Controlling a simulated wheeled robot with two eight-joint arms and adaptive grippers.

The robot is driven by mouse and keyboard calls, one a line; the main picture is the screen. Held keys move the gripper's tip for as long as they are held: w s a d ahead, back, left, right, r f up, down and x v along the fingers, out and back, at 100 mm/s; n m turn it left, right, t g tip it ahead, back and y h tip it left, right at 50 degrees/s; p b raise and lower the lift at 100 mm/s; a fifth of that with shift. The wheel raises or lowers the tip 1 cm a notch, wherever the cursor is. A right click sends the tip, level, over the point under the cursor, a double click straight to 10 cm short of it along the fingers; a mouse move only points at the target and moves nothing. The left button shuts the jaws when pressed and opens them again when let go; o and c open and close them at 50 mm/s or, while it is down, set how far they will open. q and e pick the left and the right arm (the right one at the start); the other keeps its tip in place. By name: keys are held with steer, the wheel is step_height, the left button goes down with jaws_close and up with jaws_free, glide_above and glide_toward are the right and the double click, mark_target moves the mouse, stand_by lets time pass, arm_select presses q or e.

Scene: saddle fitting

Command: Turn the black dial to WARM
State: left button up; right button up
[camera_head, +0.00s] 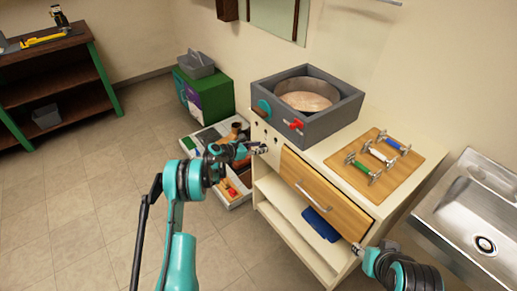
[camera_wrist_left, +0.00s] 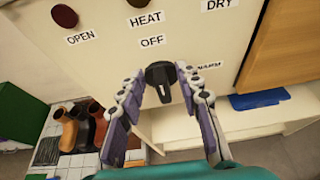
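The black dial (camera_wrist_left: 161,80) is on the cream front panel (camera_wrist_left: 112,62) of the cabinet. In the left wrist view, the OFF label (camera_wrist_left: 152,41) is above it and the WARM label (camera_wrist_left: 209,66) is to its right, partly covered by a finger. I cannot tell for sure where the dial points. My left gripper (camera_wrist_left: 160,84) is open, one finger on each side of the dial, with small gaps visible. In the head view, my left gripper (camera_head: 257,148) is at the panel and hides the dial. My right gripper (camera_head: 360,248) is by the cabinet's lower right corner, its fingers too small to read.
A grey box with a round pan (camera_head: 307,94), teal knob (camera_head: 264,108) and red handle (camera_head: 294,124) tops the cabinet. A wooden drawer (camera_head: 322,190) with a handle is right of the panel. An open low drawer of items (camera_head: 236,192) is behind my left arm. A sink (camera_head: 475,222) stands right.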

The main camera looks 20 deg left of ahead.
arm_select(q)
jaws_close()
steer(key=shift+s+d+f+m+t+y, duration=0.45)
steer(key=shift+m+t, duration=0.7)
steer(key=shift+m, duration=1.1)
steer(key=shift+s+d+f+m+t+y, duration=0.15)
steer(key=shift+d+f+m+t+y, duration=0.3)
steer(key=shift+m+t, duration=1.2)
steer(key=shift+s+d+f+m+t+y, duration=0.25)
steer(key=shift+f+m+t+y, duration=0.3)
steer(key=shift+m, duration=2.25)
steer(key=shift+r, duration=0.1)
